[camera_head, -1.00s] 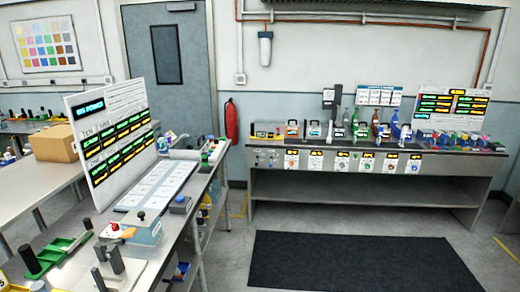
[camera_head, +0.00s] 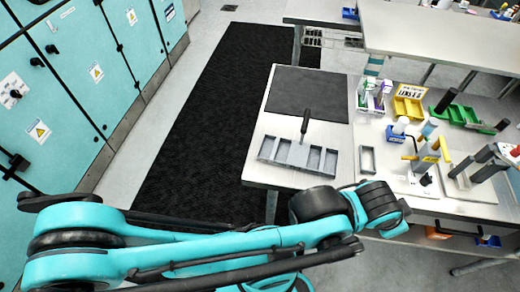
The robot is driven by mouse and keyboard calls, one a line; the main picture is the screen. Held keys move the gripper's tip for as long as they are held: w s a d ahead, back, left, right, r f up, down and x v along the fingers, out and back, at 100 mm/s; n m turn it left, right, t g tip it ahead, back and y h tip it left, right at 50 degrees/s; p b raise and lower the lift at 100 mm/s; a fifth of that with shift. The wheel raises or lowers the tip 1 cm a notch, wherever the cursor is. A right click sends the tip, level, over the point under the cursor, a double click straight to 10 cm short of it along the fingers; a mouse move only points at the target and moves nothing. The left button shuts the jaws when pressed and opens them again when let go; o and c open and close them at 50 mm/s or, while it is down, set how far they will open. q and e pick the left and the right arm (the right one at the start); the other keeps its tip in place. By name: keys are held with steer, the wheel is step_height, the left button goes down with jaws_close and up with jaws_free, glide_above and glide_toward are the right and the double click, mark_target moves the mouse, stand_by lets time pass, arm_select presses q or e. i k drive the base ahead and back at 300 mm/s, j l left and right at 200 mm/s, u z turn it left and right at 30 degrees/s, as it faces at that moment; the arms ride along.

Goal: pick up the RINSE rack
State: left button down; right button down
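A grey rack (camera_head: 283,150) with several open compartments in a row and an upright black handle lies near the left edge of the steel table (camera_head: 336,114). I see no RINSE label on it, so I cannot tell whether it is the RINSE rack. A teal and black arm of mine crosses the lower picture from the left and ends in front of the table's near edge, below and right of the rack. No gripper fingers show at its end. My other gripper is not in view. Nothing touches the rack.
A dark mat (camera_head: 306,93) lies behind the rack and a small grey frame (camera_head: 367,160) to its right. Yellow bins (camera_head: 408,104), a green tray (camera_head: 462,112) and handled tools crowd the right side. Teal cabinets (camera_head: 95,70) stand left, beyond a black floor mat (camera_head: 215,125).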

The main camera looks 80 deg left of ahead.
mark_target(301, 156)
steer(key=j+u, duration=0.15)
steer(key=u, duration=1.95)
